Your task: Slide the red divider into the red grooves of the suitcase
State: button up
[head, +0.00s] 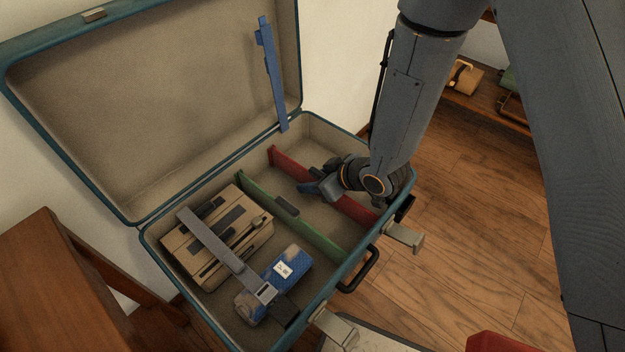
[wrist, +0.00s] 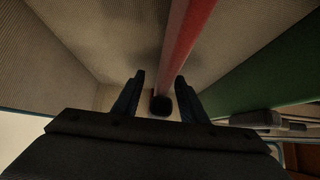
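The red divider (head: 289,162) stands upright across the open suitcase (head: 345,258), right of and roughly parallel to the green divider (head: 262,195). My gripper (head: 316,182) is over the middle of the red divider, hiding part of it. In the wrist view, the red divider (wrist: 187,28) runs down toward the space between my two fingers (wrist: 160,98). The fingers are apart, with gaps on both sides of a dark block (wrist: 161,106) at the divider's edge. The red grooves cannot be made out, so how deep the divider sits cannot be told.
A tan box (head: 200,262) under a grey strap (head: 217,247) and a blue package (head: 290,262) fill the suitcase's left part. A blue strip (head: 272,80) leans by the raised lid (head: 150,90). A wooden table (head: 50,285) stands left. Floor (head: 470,215) shows at right.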

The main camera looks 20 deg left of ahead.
jog(key=v, duration=0.7)
jog(key=shift+s+d+r+p, duration=0.1)
jog(key=shift+d+r+p, duration=0.1)
jog(key=shift+p, duration=0.15)
